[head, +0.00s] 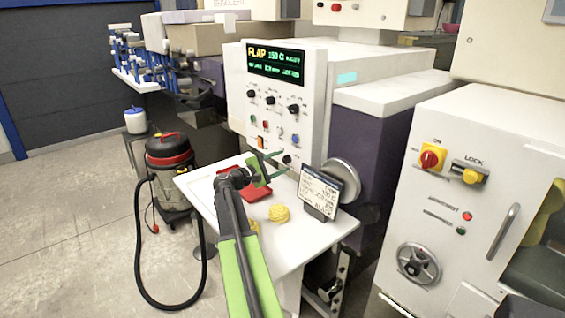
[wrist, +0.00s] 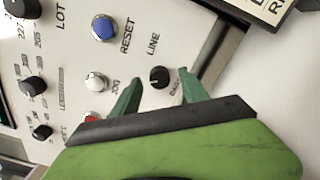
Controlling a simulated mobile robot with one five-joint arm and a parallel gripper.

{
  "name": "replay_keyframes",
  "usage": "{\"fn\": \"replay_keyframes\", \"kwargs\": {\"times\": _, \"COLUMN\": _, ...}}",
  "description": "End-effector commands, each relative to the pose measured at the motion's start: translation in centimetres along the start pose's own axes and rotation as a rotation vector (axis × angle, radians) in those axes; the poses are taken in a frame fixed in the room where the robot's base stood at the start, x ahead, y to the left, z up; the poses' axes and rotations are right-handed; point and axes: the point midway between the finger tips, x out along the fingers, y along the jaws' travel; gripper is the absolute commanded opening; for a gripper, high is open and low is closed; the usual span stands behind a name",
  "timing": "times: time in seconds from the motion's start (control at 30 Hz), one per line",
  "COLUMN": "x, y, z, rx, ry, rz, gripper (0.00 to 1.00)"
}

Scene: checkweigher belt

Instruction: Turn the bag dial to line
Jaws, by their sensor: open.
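The bag dial (wrist: 160,77) is a small black knob low on the white control panel (head: 262,145). The word LINE is printed on one side of it and a partly hidden label starting BAG on the other. I cannot clearly tell which way its pointer faces. It also shows in the head view (head: 287,159). My gripper (wrist: 161,82) has two green fingers, open, one on each side of the dial in the wrist view. The fingertips lie close to the panel; I cannot tell whether they touch the knob.
Near the dial are a blue RESET button (wrist: 103,27), a white JOG button (wrist: 96,82) and other black knobs (wrist: 33,86).

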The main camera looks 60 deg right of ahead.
Motion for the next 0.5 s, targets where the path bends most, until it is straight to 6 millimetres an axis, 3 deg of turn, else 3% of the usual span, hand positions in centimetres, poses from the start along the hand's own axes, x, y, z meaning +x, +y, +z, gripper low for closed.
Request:
{"fn": "replay_keyframes", "kwargs": {"times": 0.1, "x": 0.87, "y": -0.02, "z": 0.02, "rx": 0.0, "ry": -0.001, "rz": -0.001, "gripper": 0.52}}
{"fn": "replay_keyframes", "kwargs": {"times": 0.37, "x": 0.96, "y": -0.03, "z": 0.04, "rx": 0.0, "ry": 0.0, "rz": 0.0, "gripper": 0.52}}
{"fn": "replay_keyframes", "kwargs": {"times": 0.5, "x": 0.94, "y": -0.02, "z": 0.02, "rx": 0.0, "ry": 0.0, "rz": 0.0, "gripper": 0.35}}
